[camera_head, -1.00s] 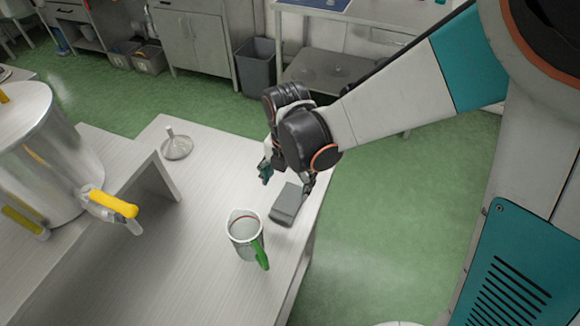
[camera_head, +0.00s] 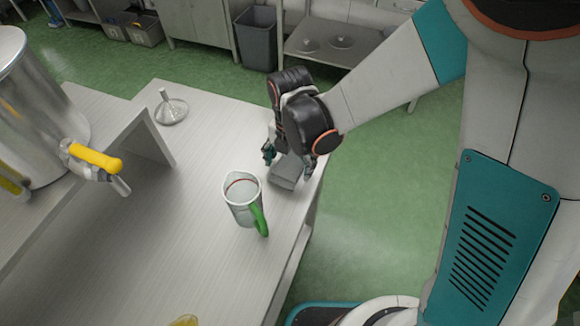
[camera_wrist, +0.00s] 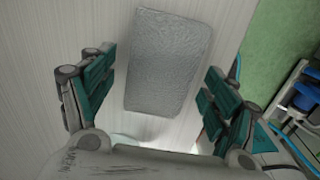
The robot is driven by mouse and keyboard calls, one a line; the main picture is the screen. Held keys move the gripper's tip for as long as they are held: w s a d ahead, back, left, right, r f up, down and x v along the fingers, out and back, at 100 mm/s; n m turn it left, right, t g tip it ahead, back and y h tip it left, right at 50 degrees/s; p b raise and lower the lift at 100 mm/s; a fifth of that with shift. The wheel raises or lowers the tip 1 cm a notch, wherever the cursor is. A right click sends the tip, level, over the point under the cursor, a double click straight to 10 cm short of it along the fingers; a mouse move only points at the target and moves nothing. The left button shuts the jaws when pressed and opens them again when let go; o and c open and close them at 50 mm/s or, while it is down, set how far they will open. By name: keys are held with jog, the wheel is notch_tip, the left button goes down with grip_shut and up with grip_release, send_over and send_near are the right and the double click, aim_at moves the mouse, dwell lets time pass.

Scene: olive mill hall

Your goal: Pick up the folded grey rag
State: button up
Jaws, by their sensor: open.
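The folded grey rag (camera_head: 288,172) lies flat on the light bench top (camera_head: 200,215), near its right edge. In the wrist view the rag (camera_wrist: 168,60) is a grey textured rectangle, slightly tilted, between and ahead of the fingers. My gripper (camera_head: 288,160) is open over the rag in the head view, one finger to each side of it. Part of the rag is hidden by my gripper in the head view.
A clear jug with a green handle (camera_head: 243,200) stands close, left of and nearer than the rag. A metal funnel (camera_head: 171,109) lies at the far left of the bench. A large steel pot with yellow handles (camera_head: 38,120) stands at left. Bare bench lies between them.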

aim_at(290, 165)
jog(key=c, duration=1.2)
jog(key=shift+o, duration=0.2)
jog(key=shift+r, duration=0.15)
notch_tip(290, 165, up, 20)
jog(key=p, duration=1.4)
